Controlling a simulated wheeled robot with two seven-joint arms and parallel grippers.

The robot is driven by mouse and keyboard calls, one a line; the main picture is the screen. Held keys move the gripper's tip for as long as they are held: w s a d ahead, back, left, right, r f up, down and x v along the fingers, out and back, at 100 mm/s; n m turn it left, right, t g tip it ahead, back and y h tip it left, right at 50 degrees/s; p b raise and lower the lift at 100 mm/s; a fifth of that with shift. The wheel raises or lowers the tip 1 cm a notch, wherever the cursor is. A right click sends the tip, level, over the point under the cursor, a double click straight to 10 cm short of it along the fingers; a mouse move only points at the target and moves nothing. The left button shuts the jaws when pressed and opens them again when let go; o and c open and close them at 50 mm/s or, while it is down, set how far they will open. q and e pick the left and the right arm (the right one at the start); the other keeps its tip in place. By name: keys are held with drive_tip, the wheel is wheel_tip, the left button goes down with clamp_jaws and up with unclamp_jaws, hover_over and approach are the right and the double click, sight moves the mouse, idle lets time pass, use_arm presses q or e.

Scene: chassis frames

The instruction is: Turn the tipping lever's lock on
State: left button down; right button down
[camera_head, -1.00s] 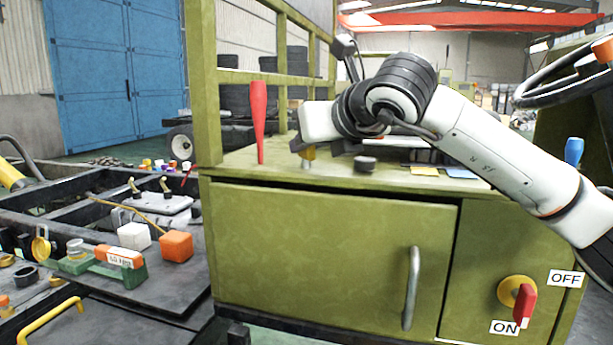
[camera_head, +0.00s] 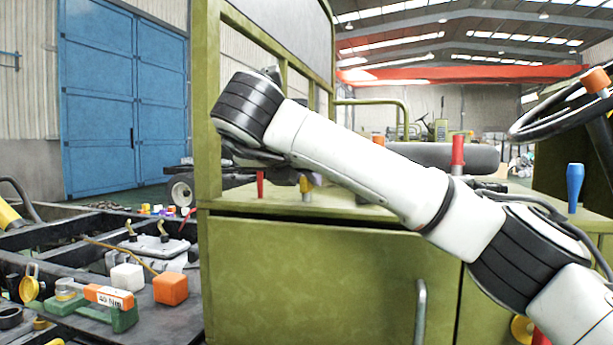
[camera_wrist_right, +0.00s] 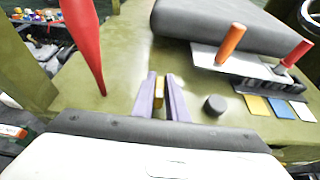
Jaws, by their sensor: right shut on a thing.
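A small yellow knob (camera_head: 306,184) on a short pin stands on the green cabinet top beside a red tapered lever (camera_head: 260,184), whose upper part my right arm hides. In the right wrist view the same red lever (camera_wrist_right: 86,38) rises at the upper left, apart from the gripper. There my right gripper (camera_wrist_right: 163,84) has its purple fingers closed on the yellow knob (camera_wrist_right: 159,90), seen as a narrow strip between them. In the head view the arm largely covers this gripper. I cannot tell the lock's position. My left gripper is not in view.
A black round knob (camera_wrist_right: 214,105) stands right of the fingers. Beyond are an orange lever (camera_wrist_right: 231,42), another red lever (camera_wrist_right: 298,52), coloured plates and a dark seat (camera_wrist_right: 220,18). A green post (camera_head: 207,100) rises at the left. A blue lever (camera_head: 574,186) stands far right.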

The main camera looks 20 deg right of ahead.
drive_tip(key=shift+f, duration=0.1)
idle(0.4)
drive_tip(key=c, duration=1.8)
unclamp_jaws()
drive_tip(key=shift+o, duration=0.2)
drive_tip(key=v, duration=0.5)
drive_tip(key=shift+a+r, duration=0.2)
drive_tip(key=shift+b+v, duration=0.4)
drive_tip(key=shift+v, duration=2.05)
